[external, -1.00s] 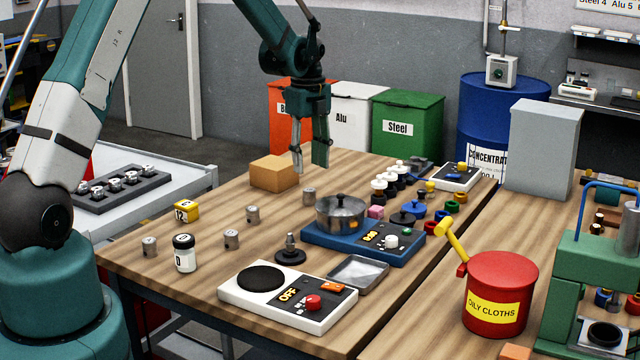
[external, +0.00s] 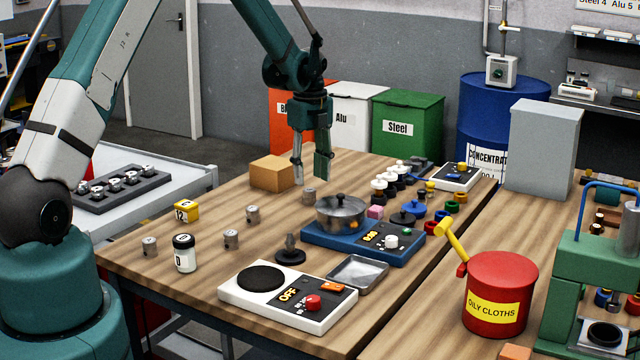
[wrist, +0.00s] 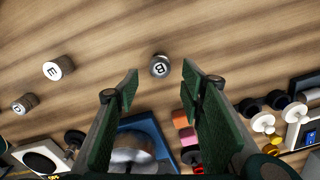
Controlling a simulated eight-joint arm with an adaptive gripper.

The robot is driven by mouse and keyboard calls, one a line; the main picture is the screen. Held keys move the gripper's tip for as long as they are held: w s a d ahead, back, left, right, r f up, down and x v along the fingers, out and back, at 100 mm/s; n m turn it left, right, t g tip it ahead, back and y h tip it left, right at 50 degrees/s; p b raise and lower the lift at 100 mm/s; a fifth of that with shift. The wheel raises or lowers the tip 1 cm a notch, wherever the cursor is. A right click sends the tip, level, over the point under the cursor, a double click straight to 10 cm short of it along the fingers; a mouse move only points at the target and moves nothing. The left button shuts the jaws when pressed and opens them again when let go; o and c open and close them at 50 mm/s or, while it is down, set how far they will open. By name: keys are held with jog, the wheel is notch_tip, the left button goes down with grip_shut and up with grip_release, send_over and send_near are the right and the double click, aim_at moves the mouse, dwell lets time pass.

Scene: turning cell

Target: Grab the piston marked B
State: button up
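The piston marked B (wrist: 159,67) is a small grey metal cylinder standing on the wooden bench, its letter visible on top in the wrist view. In the external view it is the piston (external: 309,196) just left of the pot, close below my gripper (external: 310,181). My gripper (wrist: 158,82) is open and empty, pointing down, with the piston in line with the gap between its fingertips. Whether the fingertips have reached the piston's height is hard to tell. Pistons marked E (wrist: 59,69) and D (wrist: 25,103) stand to the left in the wrist view.
A pot (external: 341,211) on a blue hot plate (external: 325,239) stands close to the right of piston B. A cardboard box (external: 273,173) is behind left. Pink and orange blocks (wrist: 183,119) lie near the right finger. Bench around B's left is clear.

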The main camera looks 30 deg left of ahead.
aim_at(310, 190)
jog(key=shift+f, duration=0.25)
jog(key=shift+a+f+p, duration=0.2)
jog(key=shift+f+p, duration=0.15)
jog(key=shift+f, duration=2.15)
jog(key=shift+w, duration=0.1)
jog(key=c, duration=1)
